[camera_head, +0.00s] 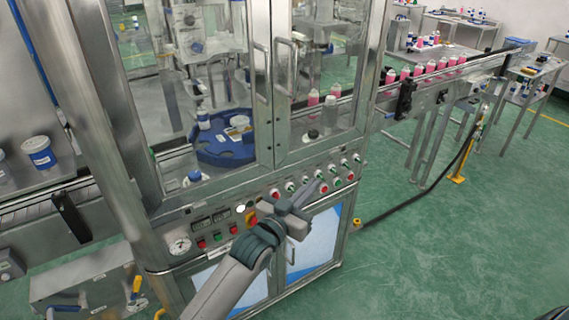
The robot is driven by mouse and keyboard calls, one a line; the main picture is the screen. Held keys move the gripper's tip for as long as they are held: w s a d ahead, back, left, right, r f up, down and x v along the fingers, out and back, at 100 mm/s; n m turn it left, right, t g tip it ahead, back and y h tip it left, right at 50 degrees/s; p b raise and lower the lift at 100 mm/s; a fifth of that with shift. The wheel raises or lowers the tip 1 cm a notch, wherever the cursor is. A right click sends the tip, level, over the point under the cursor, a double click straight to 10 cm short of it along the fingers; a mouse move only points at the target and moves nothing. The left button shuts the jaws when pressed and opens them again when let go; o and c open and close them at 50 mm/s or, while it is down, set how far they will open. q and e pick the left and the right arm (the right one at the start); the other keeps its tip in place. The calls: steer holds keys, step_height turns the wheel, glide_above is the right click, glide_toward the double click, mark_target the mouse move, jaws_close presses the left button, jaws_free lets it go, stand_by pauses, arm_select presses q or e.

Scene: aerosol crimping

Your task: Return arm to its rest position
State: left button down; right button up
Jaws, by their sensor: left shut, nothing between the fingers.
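My left arm comes in from the bottom of the head view. Its gripper (305,193) is shut with nothing between its fingers. It is in front of the machine's control panel (223,238), near the row of red and green buttons. I cannot tell whether the fingertips touch the panel. My right gripper does not show.
The crimping machine's glass doors (315,75) are closed over a blue turntable (222,147). A conveyor (440,78) with pink bottles (417,72) runs off to the right. A white-and-blue tub (39,152) stands at the left. Green floor (440,240) is clear at right.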

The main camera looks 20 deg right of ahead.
arm_select(q)
steer(key=shift+f, duration=0.1)
